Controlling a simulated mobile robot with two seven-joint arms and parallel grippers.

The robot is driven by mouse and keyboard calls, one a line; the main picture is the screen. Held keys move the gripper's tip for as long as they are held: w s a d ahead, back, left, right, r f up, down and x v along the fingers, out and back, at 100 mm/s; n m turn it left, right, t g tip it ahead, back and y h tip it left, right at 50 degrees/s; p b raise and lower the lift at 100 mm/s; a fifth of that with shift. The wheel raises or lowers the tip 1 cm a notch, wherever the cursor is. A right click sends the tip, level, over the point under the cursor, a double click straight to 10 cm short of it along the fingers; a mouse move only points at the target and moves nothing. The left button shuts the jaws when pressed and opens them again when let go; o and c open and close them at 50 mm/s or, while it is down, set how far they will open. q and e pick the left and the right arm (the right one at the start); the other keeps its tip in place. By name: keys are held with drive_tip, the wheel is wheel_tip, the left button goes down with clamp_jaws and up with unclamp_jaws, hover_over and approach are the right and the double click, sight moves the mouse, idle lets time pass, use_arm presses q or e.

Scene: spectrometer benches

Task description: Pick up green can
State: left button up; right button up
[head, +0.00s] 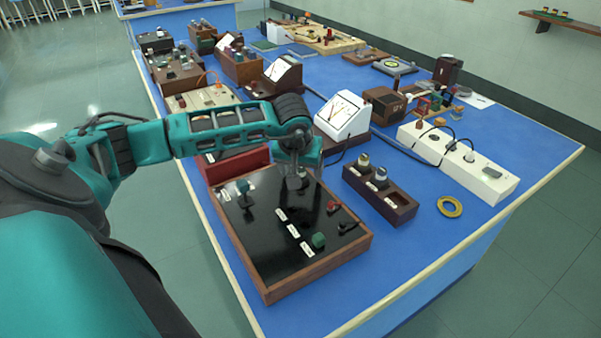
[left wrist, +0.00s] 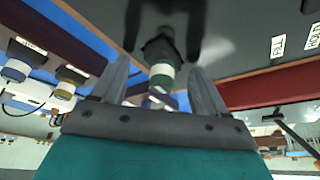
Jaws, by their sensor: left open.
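The green can (left wrist: 161,78), with a white band and a dark base, stands on the glossy black top of a wood-framed panel (head: 265,262). In the left wrist view it shows between the two fingers of my left gripper (left wrist: 158,70), with a gap on either side. The gripper is open and empty. In the head view my left gripper (head: 297,182) points down over the back part of the panel, and the can is hidden or too unclear to make out there. My right gripper is not in view.
The panel also carries a green block (head: 319,241), a red knob (head: 333,206), a dark lever and white labels.

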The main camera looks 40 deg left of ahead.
use_arm(q)
drive_tip(key=shift+f, duration=0.1)
drive_tip(key=shift+c, duration=0.2)
drive_tip(key=c, duration=1)
